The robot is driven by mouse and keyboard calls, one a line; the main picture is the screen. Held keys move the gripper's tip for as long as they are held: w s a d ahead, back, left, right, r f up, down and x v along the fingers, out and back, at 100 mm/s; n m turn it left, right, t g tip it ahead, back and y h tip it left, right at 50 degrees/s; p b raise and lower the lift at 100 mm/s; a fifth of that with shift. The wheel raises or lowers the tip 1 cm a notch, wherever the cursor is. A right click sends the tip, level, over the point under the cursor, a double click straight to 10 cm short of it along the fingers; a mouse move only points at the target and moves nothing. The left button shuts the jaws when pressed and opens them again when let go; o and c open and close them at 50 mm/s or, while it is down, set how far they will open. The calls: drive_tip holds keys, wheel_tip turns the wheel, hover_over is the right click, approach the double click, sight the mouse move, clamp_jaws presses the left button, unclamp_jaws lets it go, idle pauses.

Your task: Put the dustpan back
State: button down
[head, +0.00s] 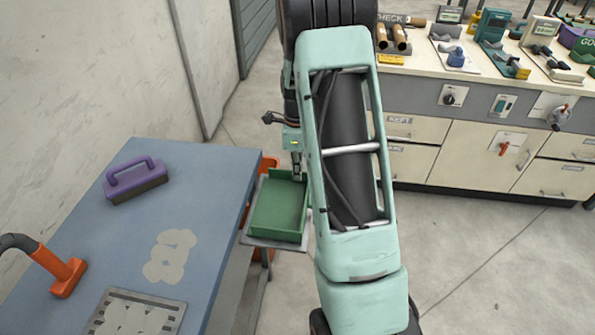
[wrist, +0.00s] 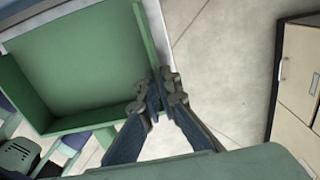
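The dustpan appears to be the green, shallow, walled pan (head: 279,207) at the right side of the blue table. It lies over a small grey shelf (head: 272,243); I cannot tell whether it rests on it or is just above. In the wrist view the green pan (wrist: 85,65) fills the upper left. My gripper (head: 298,176) is at the pan's far right corner. In the wrist view its fingers (wrist: 164,92) are close together on the pan's wall at that corner. Part of the pan's right side is hidden by my arm in the head view.
The blue table (head: 215,185) holds a purple-handled brush (head: 136,180), an orange-headed tool (head: 65,275), a pale patch (head: 170,255) and a perforated plate (head: 135,314). A cream cabinet counter (head: 470,150) with several tools stands at the back right. The floor between is clear.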

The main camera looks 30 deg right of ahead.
drive_tip(key=shift+f, duration=0.1)
drive_tip(key=c, duration=2.6)
unclamp_jaws()
drive_tip(key=shift+f, duration=0.1)
drive_tip(key=shift+c, duration=0.2)
drive_tip(key=o, duration=0.5)
drive_tip(key=shift+r+p, duration=0.35)
drive_tip(key=shift+r, duration=5.85)
